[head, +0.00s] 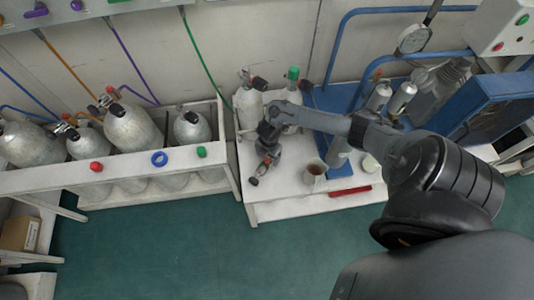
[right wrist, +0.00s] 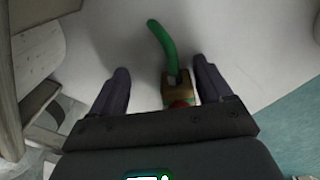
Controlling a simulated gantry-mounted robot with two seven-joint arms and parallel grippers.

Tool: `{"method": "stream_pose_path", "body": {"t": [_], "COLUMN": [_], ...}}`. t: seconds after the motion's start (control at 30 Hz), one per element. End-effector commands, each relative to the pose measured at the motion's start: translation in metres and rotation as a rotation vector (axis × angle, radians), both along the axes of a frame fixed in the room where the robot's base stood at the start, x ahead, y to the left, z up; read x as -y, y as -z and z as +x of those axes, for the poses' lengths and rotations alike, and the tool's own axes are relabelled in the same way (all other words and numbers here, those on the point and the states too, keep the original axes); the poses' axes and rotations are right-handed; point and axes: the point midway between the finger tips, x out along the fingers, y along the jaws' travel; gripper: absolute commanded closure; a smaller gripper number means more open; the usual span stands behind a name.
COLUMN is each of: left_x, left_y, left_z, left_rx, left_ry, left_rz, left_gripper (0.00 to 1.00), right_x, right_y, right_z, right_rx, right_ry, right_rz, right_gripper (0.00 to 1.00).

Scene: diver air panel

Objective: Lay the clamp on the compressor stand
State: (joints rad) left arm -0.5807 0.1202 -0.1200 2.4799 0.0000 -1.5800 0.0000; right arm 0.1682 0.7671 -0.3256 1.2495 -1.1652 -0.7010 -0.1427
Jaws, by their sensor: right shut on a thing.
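My right gripper (head: 264,160) reaches in from the right and is low over the left part of a white stand (head: 285,207), which looks like the compressor stand. In the right wrist view, between the two dark fingers (right wrist: 162,92), is a small brass-coloured fitting with a red part and a curved green piece, apparently the clamp (right wrist: 174,80). The gripper is shut on it. In the head view the gripper largely hides it; whether it touches the white surface I cannot tell. My left gripper is not in view.
Grey cylinders (head: 249,105) stand at the stand's back left. A blue machine (head: 485,110) is at right.

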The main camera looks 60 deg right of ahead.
Motion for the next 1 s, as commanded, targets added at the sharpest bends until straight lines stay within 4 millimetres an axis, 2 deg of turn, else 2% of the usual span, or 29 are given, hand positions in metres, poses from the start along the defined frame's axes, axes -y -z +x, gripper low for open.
{"method": "stream_pose_path", "body": {"t": [0.03,0.27,0.43,0.57,0.8,1.0], "left_x": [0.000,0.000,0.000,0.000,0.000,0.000], "left_y": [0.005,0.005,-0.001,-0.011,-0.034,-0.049], "left_z": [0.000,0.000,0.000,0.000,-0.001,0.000], "left_rx": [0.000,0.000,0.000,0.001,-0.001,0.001], "left_ry": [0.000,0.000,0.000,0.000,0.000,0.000], "left_rz": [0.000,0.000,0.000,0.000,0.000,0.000], "left_gripper": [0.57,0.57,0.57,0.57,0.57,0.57], "right_x": [0.000,0.000,0.001,0.002,0.004,0.005], "right_y": [0.019,0.019,0.011,-0.008,-0.058,-0.090], "right_z": [-0.015,-0.016,-0.015,-0.013,-0.004,0.000], "right_rx": [-0.030,-0.032,-0.029,-0.026,-0.009,-0.002], "right_ry": [0.014,0.014,0.013,0.012,0.006,0.002], "right_rz": [-0.007,-0.007,-0.007,-0.007,-0.006,-0.005], "right_gripper": [0.30,0.30,0.30,0.30,0.30,0.30]}}
